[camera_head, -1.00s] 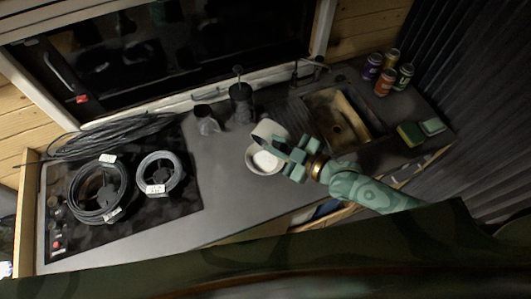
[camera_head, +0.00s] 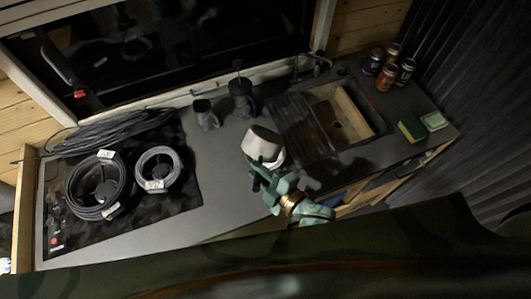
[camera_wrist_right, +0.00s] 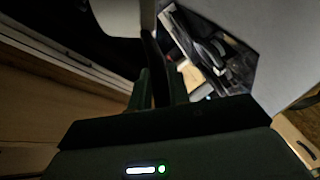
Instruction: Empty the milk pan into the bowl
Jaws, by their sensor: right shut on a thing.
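The milk pan (camera_head: 262,140) is a pale, off-white vessel in the head view, strongly tipped with its base up and its mouth down. The bowl (camera_head: 277,160) is a pale shape under and behind the pan's lower edge, mostly hidden; I cannot tell whether they touch. My right gripper (camera_head: 259,174) is just in front of the pan, shut on its handle, which the fingers largely hide. The right gripper's dark fingers (camera_wrist_right: 155,82) also show in the right wrist view. What is inside the pan and bowl is hidden. My left gripper is not in view.
The sink (camera_head: 342,118) lies to the right, with several cans (camera_head: 386,78) and a sponge (camera_head: 411,129) beyond it. Cable coils (camera_head: 97,187) cover the hob at left. The grey counter between hob and pan is clear.

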